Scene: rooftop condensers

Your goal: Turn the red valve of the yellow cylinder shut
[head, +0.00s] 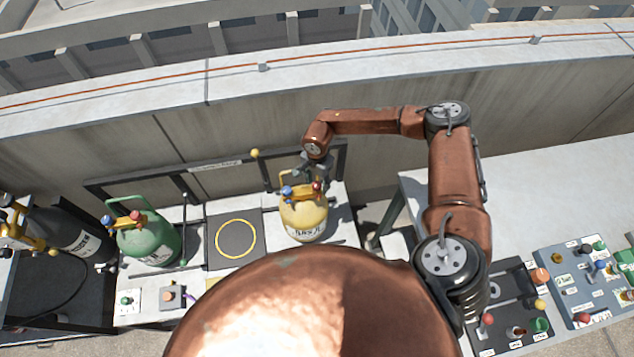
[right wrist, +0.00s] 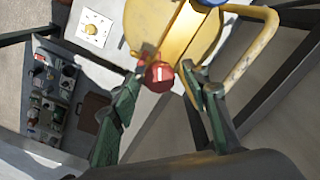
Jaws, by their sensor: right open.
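The yellow cylinder (head: 304,216) stands upright on the bench in the middle of the head view; its body also shows in the right wrist view (right wrist: 172,32). On its top are a red valve (head: 317,186) and a blue valve (head: 287,191). In the right wrist view the red valve (right wrist: 160,77) lies between my open right fingertips (right wrist: 168,78), with the left finger close to it; I cannot tell whether they touch. In the head view my right gripper (head: 313,170) reaches down to the valve from behind. My left gripper is not in view.
A green cylinder (head: 150,240) and a dark grey cylinder (head: 70,232) stand to the left. An empty dark pad with a yellow ring (head: 236,256) lies between the green and yellow cylinders. The parapet wall (head: 240,115) runs behind.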

